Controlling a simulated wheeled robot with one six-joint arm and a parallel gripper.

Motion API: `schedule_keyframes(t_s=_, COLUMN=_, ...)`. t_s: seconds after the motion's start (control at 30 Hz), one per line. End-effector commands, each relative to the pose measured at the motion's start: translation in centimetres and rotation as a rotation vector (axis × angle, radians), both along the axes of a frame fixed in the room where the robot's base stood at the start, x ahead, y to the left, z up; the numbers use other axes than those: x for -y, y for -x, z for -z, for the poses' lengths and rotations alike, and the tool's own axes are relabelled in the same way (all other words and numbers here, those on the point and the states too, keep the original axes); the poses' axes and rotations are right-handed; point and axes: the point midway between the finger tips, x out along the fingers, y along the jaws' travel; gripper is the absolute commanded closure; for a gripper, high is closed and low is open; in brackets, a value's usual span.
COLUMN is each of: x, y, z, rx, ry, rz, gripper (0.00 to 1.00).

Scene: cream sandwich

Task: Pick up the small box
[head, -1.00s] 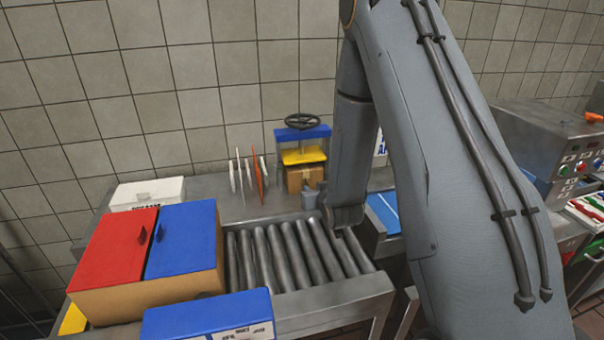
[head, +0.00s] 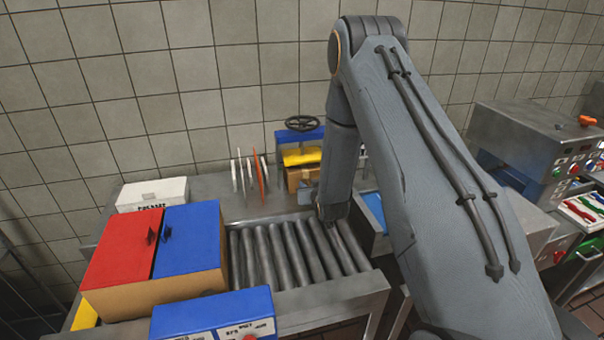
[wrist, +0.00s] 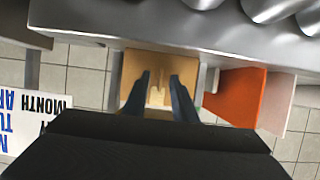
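The small box (head: 294,178) is brown cardboard. It sits in the blue and yellow press at the back of the metal counter, partly hidden by my gripper and arm. In the wrist view the tan box (wrist: 158,62) lies straight ahead, with a lighter strip on its face. My gripper (wrist: 160,80) is open, its two dark fingers apart with the box face showing between them. The fingertips overlap the box in that view; I cannot tell whether they touch it. In the head view my gripper (head: 309,196) is small, beside the box's front right.
The press (head: 301,136) has a dark handwheel on top. Several thin white and orange upright plates (head: 257,175) stand left of it. A roller conveyor (head: 295,250) lies in front. A carton with red and blue lids (head: 190,237) stands at left. A control machine (head: 545,150) stands at right.

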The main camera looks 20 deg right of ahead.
Motion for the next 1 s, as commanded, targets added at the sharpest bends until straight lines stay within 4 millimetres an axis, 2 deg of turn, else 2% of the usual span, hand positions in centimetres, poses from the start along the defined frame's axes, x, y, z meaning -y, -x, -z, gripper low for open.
schedule_keyframes(t_s=0.17, x=0.00, y=-0.01, z=0.03, rx=0.000, ry=0.000, rz=0.000, gripper=0.75)
schedule_keyframes(t_s=0.33, x=0.00, y=-0.01, z=0.01, rx=0.000, ry=0.000, rz=0.000, gripper=1.00)
schedule_keyframes(t_s=1.0, x=0.01, y=0.17, z=-0.62, rx=0.004, ry=0.000, rz=0.000, gripper=1.00)
